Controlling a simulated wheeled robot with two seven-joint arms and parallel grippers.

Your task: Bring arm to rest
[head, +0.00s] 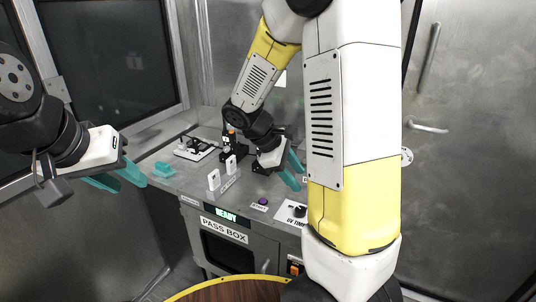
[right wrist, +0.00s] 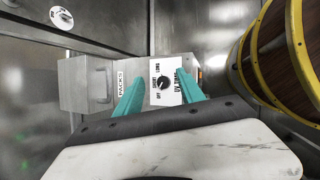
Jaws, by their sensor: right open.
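My right arm (head: 350,120) comes down close in front of the head camera and bends back to the bench. My right gripper (head: 298,174), with teal fingers, is over the right part of the grey bench (head: 182,180). In the right wrist view it (right wrist: 160,80) is open and empty, with a white dial panel (right wrist: 163,94) seen between the fingers. My left gripper (head: 130,185) hangs in the air at the left, its teal fingers apart and nothing between them. Part of the bench is hidden behind my right arm.
The pass box (head: 228,250) is under the bench top, with a lit READY display (head: 226,214). Two white upright pieces (head: 214,180), a purple button (head: 263,201) and a black-and-white device (head: 194,148) are on top. A wooden barrel with yellow hoops (right wrist: 262,55) stands close at right.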

